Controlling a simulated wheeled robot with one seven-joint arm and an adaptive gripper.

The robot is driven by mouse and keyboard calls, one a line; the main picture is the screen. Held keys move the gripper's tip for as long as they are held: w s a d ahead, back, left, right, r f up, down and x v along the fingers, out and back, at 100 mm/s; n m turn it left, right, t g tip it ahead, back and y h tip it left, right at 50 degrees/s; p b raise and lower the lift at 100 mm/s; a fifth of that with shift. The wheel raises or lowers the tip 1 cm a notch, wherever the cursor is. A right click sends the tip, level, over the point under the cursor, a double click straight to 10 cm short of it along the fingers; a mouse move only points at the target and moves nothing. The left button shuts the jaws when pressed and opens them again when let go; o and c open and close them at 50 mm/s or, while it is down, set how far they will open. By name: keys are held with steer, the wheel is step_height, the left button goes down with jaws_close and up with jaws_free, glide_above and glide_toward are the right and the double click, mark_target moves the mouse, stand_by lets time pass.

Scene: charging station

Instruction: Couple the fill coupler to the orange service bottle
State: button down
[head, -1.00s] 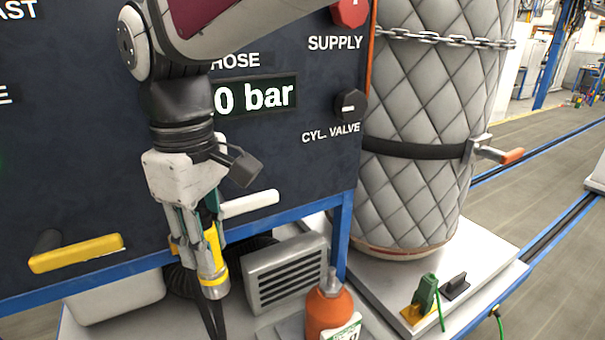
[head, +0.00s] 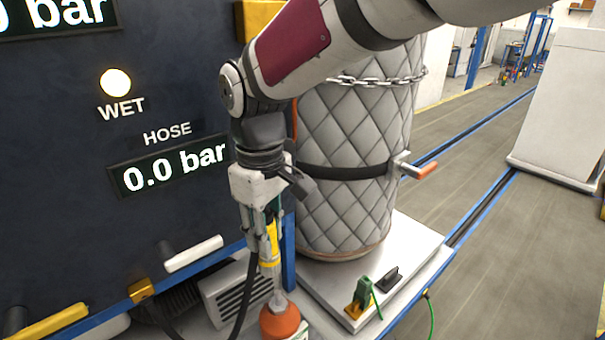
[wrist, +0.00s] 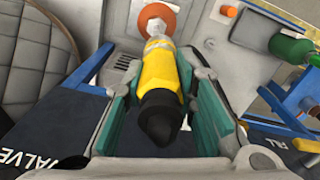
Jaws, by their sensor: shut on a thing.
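The fill coupler (head: 269,247) is a yellow and grey cylinder with a black rear end, hanging about upright in my gripper (head: 266,232). My gripper is shut on it, with teal finger pads on both sides in the wrist view (wrist: 158,78). The orange service bottle (head: 281,323) stands below, its grey neck directly under the coupler's lower end. In the wrist view, the coupler (wrist: 160,70) points at the bottle's neck, with the orange shoulder (wrist: 158,14) behind it. I cannot tell whether coupler and neck touch. The bottle's lower part is cut off by the head view's edge.
The dark panel (head: 80,200) stands left, with a white handle (head: 193,254) and a yellow handle (head: 45,323) jutting out. A vented grey box (head: 238,295) is beside the bottle. A black hose (head: 249,295) hangs by the coupler. A quilted tank (head: 345,200) stands behind right.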

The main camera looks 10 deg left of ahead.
mark_target(274, 255)
steer(key=shift+w+d, duration=0.25)
steer(key=shift+d, duration=0.15)
steer(key=shift+f+b, duration=0.4)
steer(key=shift+f, duration=2.45)
steer(key=shift+f+b, duration=0.35)
steer(key=shift+f, duration=2.25)
stand_by(0.3)
steer(key=c, duration=1.2)
jaws_free()
step_height(274, 255, up, 12)
